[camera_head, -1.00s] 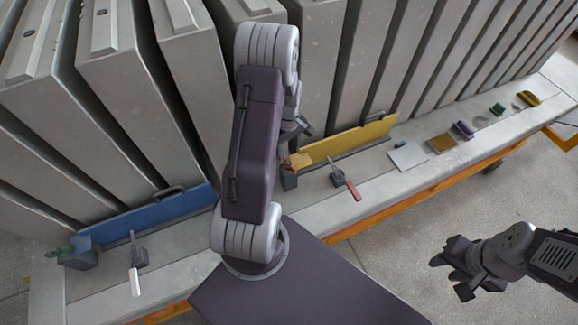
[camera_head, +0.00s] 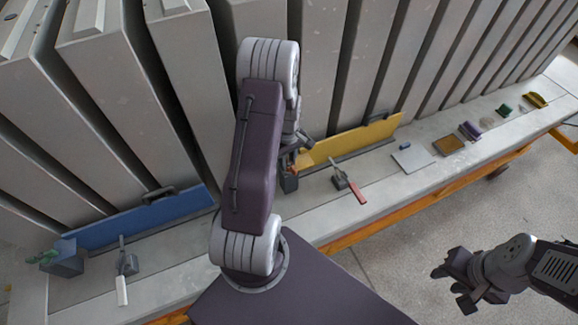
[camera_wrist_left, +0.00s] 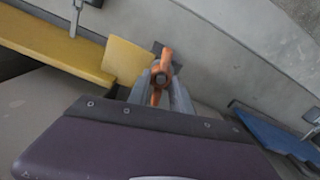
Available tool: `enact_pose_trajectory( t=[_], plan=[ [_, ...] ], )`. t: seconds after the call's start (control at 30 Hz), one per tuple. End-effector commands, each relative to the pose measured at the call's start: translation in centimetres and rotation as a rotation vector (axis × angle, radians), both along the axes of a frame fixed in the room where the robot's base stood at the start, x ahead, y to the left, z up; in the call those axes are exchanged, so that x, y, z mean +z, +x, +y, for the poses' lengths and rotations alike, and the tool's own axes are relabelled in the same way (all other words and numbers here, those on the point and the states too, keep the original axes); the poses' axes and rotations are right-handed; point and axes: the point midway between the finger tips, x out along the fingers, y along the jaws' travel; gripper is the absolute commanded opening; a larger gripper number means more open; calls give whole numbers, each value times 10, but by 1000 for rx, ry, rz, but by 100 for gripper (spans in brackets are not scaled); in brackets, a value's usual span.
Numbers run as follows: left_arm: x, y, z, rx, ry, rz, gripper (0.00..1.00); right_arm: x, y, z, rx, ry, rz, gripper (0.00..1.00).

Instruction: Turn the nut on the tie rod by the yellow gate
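The yellow gate (camera_head: 352,141) stands along the foot of the grey panels, and its yellow end also shows in the left wrist view (camera_wrist_left: 128,62). The orange nut (camera_wrist_left: 164,69) is in the middle of the left wrist view. In the head view my left arm mostly hides it. My left gripper (camera_head: 303,140) is at the near end of the yellow gate. In the left wrist view its grey fingers (camera_wrist_left: 162,92) lie around or just behind the nut; I cannot tell whether they touch it. My right gripper (camera_head: 452,288) is open and empty over the floor at right.
A red-handled clamp (camera_head: 349,186) stands before the yellow gate. A blue gate (camera_head: 145,218) with a green nut (camera_head: 42,258) and a white-handled clamp (camera_head: 124,268) is at left. Small plates and blocks, including a grey plate (camera_head: 413,157), lie along the ledge at right.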

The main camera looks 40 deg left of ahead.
Motion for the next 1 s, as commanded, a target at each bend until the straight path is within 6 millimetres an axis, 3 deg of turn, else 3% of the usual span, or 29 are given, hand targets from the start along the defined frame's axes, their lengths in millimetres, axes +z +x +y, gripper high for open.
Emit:
enact_pose_trajectory(
  t=[0.23, 0.5, 0.7, 1.0],
  plan=[
    [1, -1, 0, 281, 0, -1, 0, 6, 0, 0, 0, 0, 0, 36],
    [0, -2, 0, 313, 0, -1, 0, 5, 0, 0, 0, 0, 0, 36],
    [0, -3, 0, 574, -1, 1, 0, 10, 0, 0, 0, 0, 0, 36],
    [0, -4, 0, 629, -1, 1, 0, 11, 0, 0, 0, 0, 0, 36]
  ],
)
